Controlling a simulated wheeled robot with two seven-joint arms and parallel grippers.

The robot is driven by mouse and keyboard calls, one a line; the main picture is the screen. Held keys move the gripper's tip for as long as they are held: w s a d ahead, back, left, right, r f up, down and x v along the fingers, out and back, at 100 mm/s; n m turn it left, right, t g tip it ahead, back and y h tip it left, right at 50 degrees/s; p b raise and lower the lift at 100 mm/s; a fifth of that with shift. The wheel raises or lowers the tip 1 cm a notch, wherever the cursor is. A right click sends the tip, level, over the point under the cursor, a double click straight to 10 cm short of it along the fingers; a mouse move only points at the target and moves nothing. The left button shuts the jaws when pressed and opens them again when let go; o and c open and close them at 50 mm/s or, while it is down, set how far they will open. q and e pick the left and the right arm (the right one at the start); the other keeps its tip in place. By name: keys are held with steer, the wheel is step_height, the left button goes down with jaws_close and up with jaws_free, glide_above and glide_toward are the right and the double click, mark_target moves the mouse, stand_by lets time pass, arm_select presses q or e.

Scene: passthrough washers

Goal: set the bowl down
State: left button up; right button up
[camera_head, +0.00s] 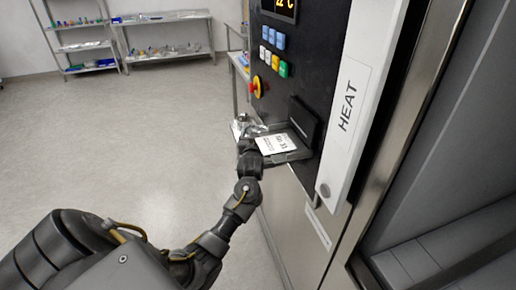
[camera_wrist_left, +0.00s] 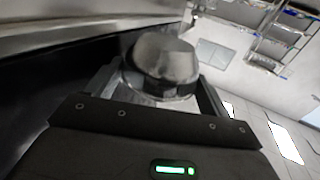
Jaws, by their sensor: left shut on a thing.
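A shiny metal bowl (camera_wrist_left: 165,58) shows between the fingers of my left gripper (camera_wrist_left: 160,86) in the wrist view. Its rounded side faces the camera, so its inside is hidden. My left gripper is shut on it. In the head view, my left gripper (camera_head: 250,137) is beside a small ledge (camera_head: 297,155) on the dark machine front. Small shiny metal (camera_head: 241,127) shows at the gripper, too small to make out clearly. I cannot tell whether the bowl touches anything below it. My right gripper is not in view.
A white printed card (camera_head: 277,143) lies at the ledge. A control panel (camera_head: 273,60) with coloured buttons and a red knob is above it. A white door edge marked HEAT (camera_head: 350,95) stands to the right. Stocked shelves (camera_head: 165,38) are far back; open floor (camera_head: 150,130) lies left.

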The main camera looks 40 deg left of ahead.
arm_select(q)
steer(key=shift+s+a+f, duration=0.1)
steer(key=shift+s+f, duration=0.1)
steer(key=shift+f, duration=1.5)
step_height(320, 180, down, 2)
steer(key=shift+f, duration=0.25)
steer(key=shift+w+f, duration=0.35)
steer(key=shift+f, duration=0.2)
steer(key=shift+d, duration=0.2)
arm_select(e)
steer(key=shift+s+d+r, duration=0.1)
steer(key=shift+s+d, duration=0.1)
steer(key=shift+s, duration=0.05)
arm_select(q)
steer(key=shift+f, duration=0.1)
steer(key=o, duration=0.7)
